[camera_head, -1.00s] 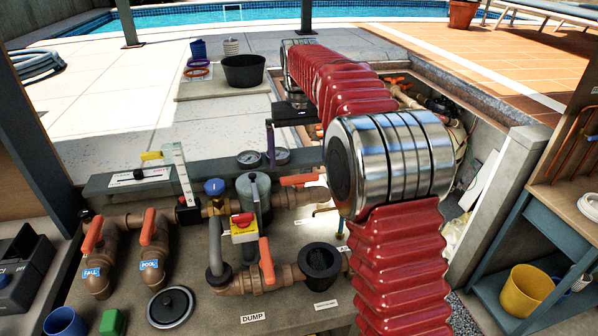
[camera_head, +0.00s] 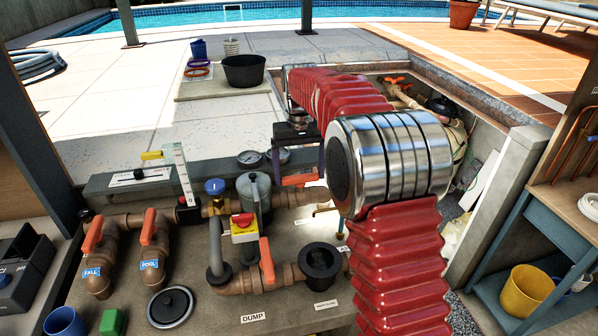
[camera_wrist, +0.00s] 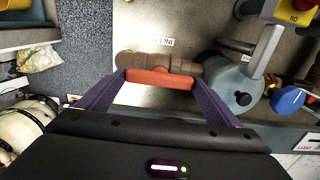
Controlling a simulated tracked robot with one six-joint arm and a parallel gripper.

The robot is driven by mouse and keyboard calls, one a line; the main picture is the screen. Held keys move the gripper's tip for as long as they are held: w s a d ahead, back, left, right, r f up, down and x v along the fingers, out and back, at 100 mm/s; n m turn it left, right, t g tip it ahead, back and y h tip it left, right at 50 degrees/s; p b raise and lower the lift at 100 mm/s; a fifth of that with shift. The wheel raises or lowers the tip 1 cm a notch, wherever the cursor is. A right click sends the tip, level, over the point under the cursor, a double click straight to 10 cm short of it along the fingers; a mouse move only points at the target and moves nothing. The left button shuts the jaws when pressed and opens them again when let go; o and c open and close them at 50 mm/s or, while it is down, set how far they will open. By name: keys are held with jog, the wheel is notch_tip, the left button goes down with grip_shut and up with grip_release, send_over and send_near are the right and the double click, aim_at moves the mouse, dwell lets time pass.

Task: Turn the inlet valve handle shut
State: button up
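The inlet valve handle is an orange lever (camera_head: 299,180) above a brown pipe (camera_head: 290,200) in the head view. In the wrist view the handle (camera_wrist: 160,78) lies lengthwise along its pipe (camera_wrist: 155,60), beside an upside-down INLET label (camera_wrist: 163,42). My gripper (camera_wrist: 160,75) is open, with its purple fingertips close to the two ends of the handle. Whether either finger touches it cannot be told. In the head view my arm hides the pipe's right end.
A grey canister (camera_head: 254,190) and a blue knob (camera_head: 214,187) stand left of the handle. Gauges (camera_head: 249,159) sit behind. A yellow box with a red knob (camera_head: 243,228), another orange lever (camera_head: 266,260) and a black open cup (camera_head: 321,262) are in front.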

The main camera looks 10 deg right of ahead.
jog(key=shift+a, duration=0.1)
jog(key=c, duration=0.4)
jog(key=shift+c, duration=0.2)
jog(key=shift+m, duration=0.3)
jog(key=m, duration=0.7)
jog(key=shift+m, duration=0.4)
jog(key=m, duration=0.9)
jog(key=shift+m, duration=0.3)
